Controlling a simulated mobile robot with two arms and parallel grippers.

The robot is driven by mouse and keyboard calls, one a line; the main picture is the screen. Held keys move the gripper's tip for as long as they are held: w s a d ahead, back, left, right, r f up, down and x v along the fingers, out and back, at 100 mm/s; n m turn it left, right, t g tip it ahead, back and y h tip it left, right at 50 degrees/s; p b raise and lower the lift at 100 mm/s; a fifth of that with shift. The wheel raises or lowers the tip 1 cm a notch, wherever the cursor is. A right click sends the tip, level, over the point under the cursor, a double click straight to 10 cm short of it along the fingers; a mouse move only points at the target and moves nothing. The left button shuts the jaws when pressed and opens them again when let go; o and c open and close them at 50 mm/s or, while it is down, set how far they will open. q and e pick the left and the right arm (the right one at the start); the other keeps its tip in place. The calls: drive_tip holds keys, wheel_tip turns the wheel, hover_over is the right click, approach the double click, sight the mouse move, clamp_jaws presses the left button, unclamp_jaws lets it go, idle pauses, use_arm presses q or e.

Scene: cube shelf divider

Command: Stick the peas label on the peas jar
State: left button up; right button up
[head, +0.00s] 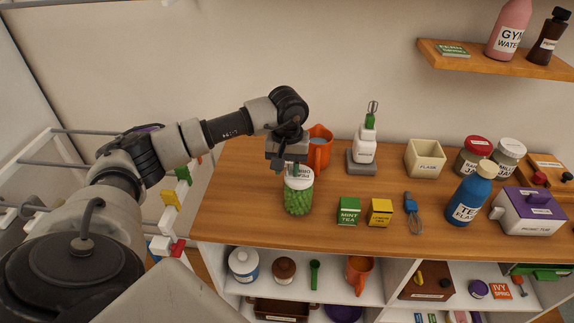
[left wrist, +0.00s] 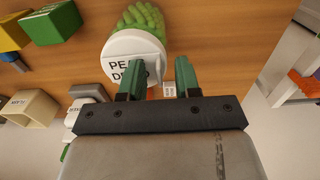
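The peas jar (head: 298,200) stands upright on the wooden counter, clear-sided with green peas inside; its green contents also show in the left wrist view (left wrist: 140,16). A white round top (left wrist: 125,60) with dark print, partly readable as "PE…" and "D…", covers the jar; I cannot tell whether a separate label lies on it. My left gripper (head: 289,168) is at the jar's top. In the left wrist view, its green fingers (left wrist: 159,78) are apart with a gap between them, and the left finger overlaps the printed top. My right gripper is not in view.
An orange mug (head: 319,150) stands close behind the jar. Open shelves are below the counter (head: 240,225).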

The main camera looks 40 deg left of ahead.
sight(288, 167)
use_arm(q)
drive_tip(key=shift+w+r, duration=0.1)
drive_tip(key=shift+r, duration=0.35)
wheel_tip(288, 167, up, 10)
drive_tip(key=b, duration=0.2)
idle(0.4)
